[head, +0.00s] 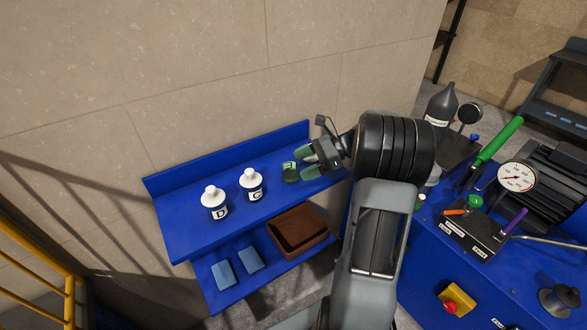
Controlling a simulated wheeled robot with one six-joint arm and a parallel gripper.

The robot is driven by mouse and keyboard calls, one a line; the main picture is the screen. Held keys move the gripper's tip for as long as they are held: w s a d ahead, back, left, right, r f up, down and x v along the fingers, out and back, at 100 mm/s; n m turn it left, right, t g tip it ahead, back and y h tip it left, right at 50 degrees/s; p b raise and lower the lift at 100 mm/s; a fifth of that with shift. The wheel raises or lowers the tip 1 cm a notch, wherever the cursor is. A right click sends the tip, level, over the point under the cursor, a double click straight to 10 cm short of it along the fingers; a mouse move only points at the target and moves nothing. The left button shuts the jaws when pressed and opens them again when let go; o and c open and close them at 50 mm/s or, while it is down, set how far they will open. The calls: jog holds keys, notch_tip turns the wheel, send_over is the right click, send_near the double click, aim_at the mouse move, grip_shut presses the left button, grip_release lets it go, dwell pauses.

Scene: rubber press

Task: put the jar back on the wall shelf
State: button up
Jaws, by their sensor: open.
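A small dark jar with a green top and a pale mark (290,173) stands on the upper board of the blue wall shelf (225,234), toward its right end. My gripper (302,161) reaches in from the right above the shelf. Its green-tipped fingers are apart and point left toward the jar. The fingertips are just right of the jar, and nothing shows between them. Whether the lower finger touches the jar I cannot tell. My arm hides the shelf's right end.
White bottles marked D (214,202) and C (251,184) stand left of the jar. At right, a blue bench (450,275) carries a gauge (516,177) and a green-handled lever (497,141).

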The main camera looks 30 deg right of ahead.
jog(key=v, duration=0.8)
jog(key=shift+f, duration=0.1)
jog(key=shift+a, duration=0.1)
dwell(0.3)
